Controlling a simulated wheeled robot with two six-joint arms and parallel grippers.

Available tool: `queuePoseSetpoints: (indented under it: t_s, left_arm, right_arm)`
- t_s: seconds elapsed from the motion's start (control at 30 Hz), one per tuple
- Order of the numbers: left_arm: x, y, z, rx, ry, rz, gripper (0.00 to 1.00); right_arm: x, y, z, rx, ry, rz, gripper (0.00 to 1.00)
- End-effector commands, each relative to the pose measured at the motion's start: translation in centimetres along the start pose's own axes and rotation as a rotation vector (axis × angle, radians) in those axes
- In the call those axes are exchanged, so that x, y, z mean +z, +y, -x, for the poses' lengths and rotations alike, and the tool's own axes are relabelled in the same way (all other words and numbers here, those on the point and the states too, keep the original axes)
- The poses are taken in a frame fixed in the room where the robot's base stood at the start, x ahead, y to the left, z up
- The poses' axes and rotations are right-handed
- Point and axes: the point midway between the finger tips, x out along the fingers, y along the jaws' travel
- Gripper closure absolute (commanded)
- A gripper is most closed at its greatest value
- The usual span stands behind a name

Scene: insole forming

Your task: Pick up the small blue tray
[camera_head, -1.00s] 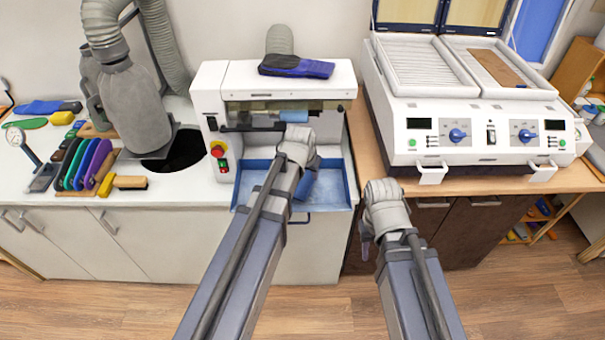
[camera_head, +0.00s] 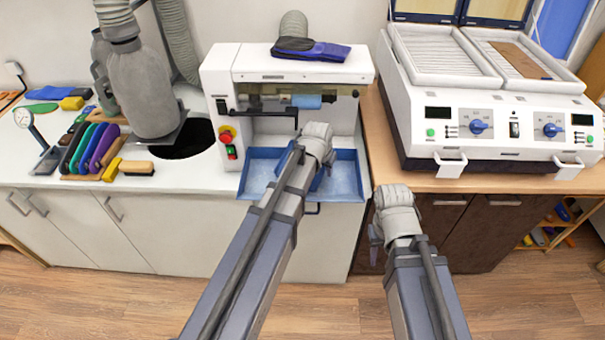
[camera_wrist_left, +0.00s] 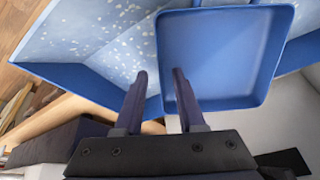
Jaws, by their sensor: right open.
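The small blue tray (camera_wrist_left: 228,50) is a shallow rounded rectangle. It lies over the larger speckled blue tray (camera_wrist_left: 100,40) in the left wrist view. My left gripper (camera_wrist_left: 162,85) is open, with a clear gap between its fingers. Its right finger overlaps the small tray and its left finger is just outside the tray's left edge; contact cannot be told. In the head view my left wrist hides most of the small tray, with a darker blue part (camera_head: 318,180) showing beside it. My right gripper (camera_head: 375,244) is open, in front of the cabinets.
The larger tray (camera_head: 345,182) projects from the white machine (camera_head: 225,80). A white press unit (camera_head: 490,120) stands on the right counter. Brushes and coloured insoles (camera_head: 95,148) are at left. The floor in front is clear.

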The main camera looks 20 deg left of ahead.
Motion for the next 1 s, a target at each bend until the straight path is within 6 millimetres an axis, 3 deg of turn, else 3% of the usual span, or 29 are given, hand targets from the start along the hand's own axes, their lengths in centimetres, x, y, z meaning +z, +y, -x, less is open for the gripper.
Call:
queuePoseSetpoints:
  t_s: [0.07, 0.33, 0.67, 1.0]
  left_arm:
    - [0.09, 0.0, -1.19, 0.0, 0.0, 0.0, 0.61]
    - [0.01, -0.01, -1.04, 0.0, 0.0, 0.0, 0.62]
    - [0.01, -0.01, -1.05, 0.0, 0.0, 0.0, 0.99]
    - [0.02, 0.0, -1.05, 0.0, 0.0, 0.0, 1.0]
  right_arm:
    - [-0.07, -0.11, -1.12, 0.0, 0.0, 0.0, 0.59]
    - [-0.06, -0.09, -0.96, 0.0, 0.0, 0.0, 0.59]
    - [-0.06, -0.09, -0.96, 0.0, 0.0, 0.0, 0.59]
    - [-0.06, -0.09, -0.97, 0.0, 0.0, 0.0, 0.59]
